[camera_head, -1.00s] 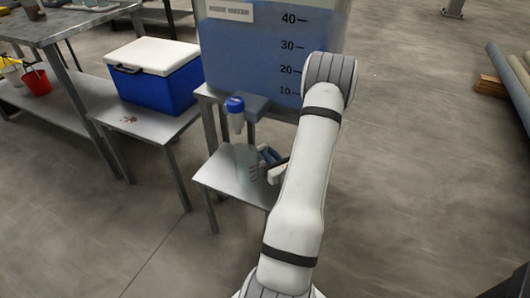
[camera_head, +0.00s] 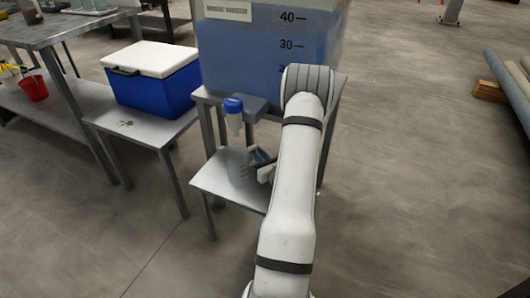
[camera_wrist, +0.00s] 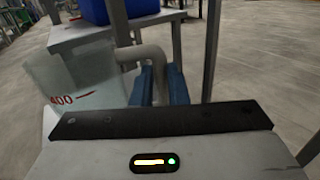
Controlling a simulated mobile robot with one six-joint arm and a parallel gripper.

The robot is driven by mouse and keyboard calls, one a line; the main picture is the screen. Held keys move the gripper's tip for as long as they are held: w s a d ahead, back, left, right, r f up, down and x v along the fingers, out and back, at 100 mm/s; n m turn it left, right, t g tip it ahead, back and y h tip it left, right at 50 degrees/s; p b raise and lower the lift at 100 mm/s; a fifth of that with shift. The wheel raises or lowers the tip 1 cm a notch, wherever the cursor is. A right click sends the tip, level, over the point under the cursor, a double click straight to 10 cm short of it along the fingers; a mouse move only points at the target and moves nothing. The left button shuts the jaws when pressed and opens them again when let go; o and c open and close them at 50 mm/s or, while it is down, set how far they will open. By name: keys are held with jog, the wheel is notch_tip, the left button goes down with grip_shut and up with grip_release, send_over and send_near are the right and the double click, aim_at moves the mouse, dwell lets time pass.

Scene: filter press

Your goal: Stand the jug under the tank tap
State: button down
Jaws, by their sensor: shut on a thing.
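The clear jug (camera_head: 238,168) is upright over the low front shelf (camera_head: 222,190), below the blue-capped tank tap (camera_head: 234,106). I cannot tell whether its base touches the shelf. The tap is on the front of the tank (camera_head: 250,55), which holds blue liquid. In the wrist view the jug (camera_wrist: 75,88) is at the left, with a red 400 mark. Its handle (camera_wrist: 150,55) passes between the blue fingers of my gripper (camera_wrist: 163,85), which is shut on it. In the head view my gripper (camera_head: 262,160) is right of the jug, partly hidden by my arm.
A blue cooler with a white lid (camera_head: 152,80) stands on a metal bench to the left. A red bucket (camera_head: 33,88) is on a lower shelf at far left. Rolls (camera_head: 508,95) lie at far right.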

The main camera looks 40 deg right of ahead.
jog(key=c, duration=1.4)
grip_release()
jog(key=shift+f, duration=0.1)
jog(key=shift+c, duration=0.2)
